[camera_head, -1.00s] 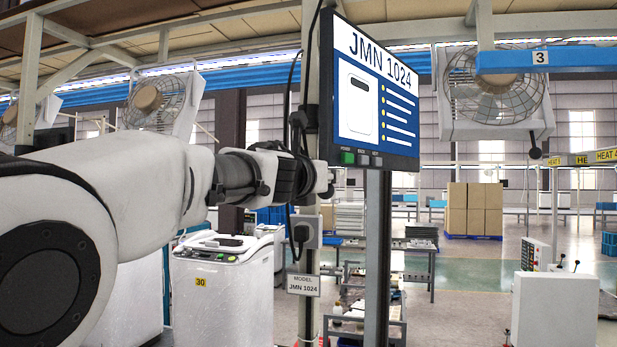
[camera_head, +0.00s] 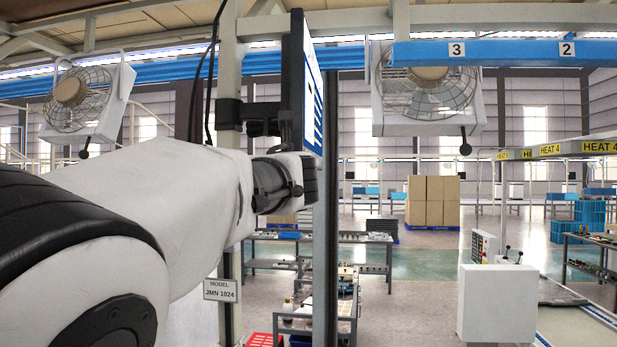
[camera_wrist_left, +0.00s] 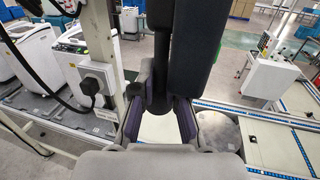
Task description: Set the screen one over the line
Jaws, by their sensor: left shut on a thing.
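The screen (camera_head: 313,95) is a flat black-framed monitor with a blue and white face. In the head view it stands almost edge-on, upright on a black bracket (camera_head: 232,112) fixed to a pale post. My left gripper (camera_wrist_left: 160,108) is at the foot of the screen, its fingers shut on it; the exact grip is partly hidden. In the wrist view the screen is the dark slab (camera_wrist_left: 198,48) rising from between the fingers, beside a black bar. My left arm comes in from the left in the head view. My right gripper does not show.
A post with a MODEL JMN 1024 sign (camera_head: 220,290) stands close by the arm. A dark upright column (camera_head: 325,220) is just right of the screen. A white control box (camera_head: 497,302) and a conveyor (camera_head: 578,325) are at lower right. White machines (camera_wrist_left: 85,50) stand at left.

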